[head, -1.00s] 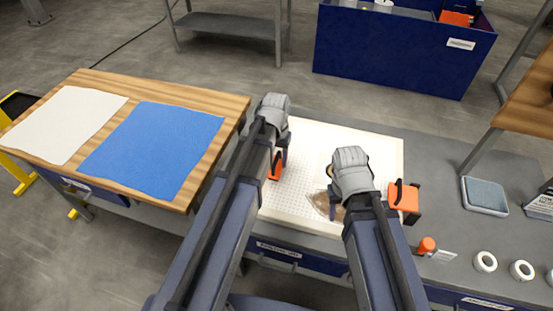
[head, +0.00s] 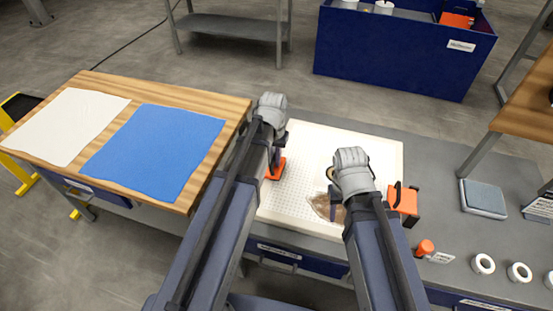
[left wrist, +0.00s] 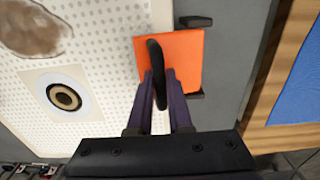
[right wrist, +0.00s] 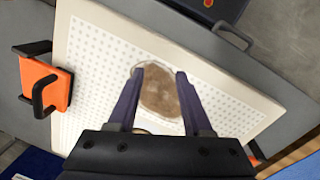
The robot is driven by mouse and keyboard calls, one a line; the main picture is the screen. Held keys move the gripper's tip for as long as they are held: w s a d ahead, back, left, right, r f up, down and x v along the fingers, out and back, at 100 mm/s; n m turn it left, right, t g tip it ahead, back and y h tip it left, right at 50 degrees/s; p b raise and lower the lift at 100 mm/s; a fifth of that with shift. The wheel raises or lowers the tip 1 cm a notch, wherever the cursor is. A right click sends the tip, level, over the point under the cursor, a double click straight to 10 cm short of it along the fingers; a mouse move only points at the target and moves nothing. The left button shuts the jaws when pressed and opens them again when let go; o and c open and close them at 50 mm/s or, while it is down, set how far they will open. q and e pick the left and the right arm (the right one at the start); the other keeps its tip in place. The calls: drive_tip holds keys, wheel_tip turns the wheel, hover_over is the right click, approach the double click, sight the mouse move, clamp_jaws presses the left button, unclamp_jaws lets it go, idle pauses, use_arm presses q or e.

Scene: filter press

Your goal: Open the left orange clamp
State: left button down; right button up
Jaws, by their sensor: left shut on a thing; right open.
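The left orange clamp (head: 277,169) sits at the left edge of the white perforated plate (head: 300,150), partly hidden by my left arm in the head view. In the left wrist view it shows as an orange block (left wrist: 186,60) with a black handle (left wrist: 154,62). My left gripper (left wrist: 158,80) is shut on that handle, with one finger on each side. My right gripper (right wrist: 158,75) is open and empty above the brown stain on the plate. The right orange clamp (head: 403,199), with its black handle, is at the plate's right edge.
A wooden table (head: 235,105) with a white cloth (head: 65,125) and a blue cloth (head: 155,150) stands at left. On the grey bench to the right are an orange-capped item (head: 425,247), white rings (head: 483,263) and a grey-blue pad (head: 484,197). A ringed hole (left wrist: 64,97) is in the plate.

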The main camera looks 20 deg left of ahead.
use_arm(q)
drive_tip(key=shift+a, duration=0.15)
drive_tip(key=shift+a+r+p, duration=0.35)
drive_tip(key=shift+a+r, duration=0.1)
drive_tip(key=shift+a, duration=0.05)
use_arm(e)
drive_tip(key=shift+r, duration=0.45)
use_arm(q)
drive_tip(key=shift+a, duration=0.25)
drive_tip(key=shift+a+r, duration=0.1)
use_arm(e)
drive_tip(key=shift+r, duration=0.1)
use_arm(q)
drive_tip(key=shift+a+r+p, duration=0.3)
drive_tip(key=shift+a+p, duration=0.05)
drive_tip(key=shift+a, duration=0.2)
use_arm(e)
drive_tip(key=shift+d+r, duration=0.1)
drive_tip(key=shift+r, duration=0.2)
use_arm(q)
drive_tip(key=shift+a, duration=0.35)
drive_tip(key=shift+w+a+r, duration=0.1)
drive_tip(key=shift+w+a, duration=0.05)
drive_tip(key=shift+a, duration=0.55)
use_arm(e)
drive_tip(key=shift+r, duration=0.1)
use_arm(q)
drive_tip(key=shift+a, duration=0.1)
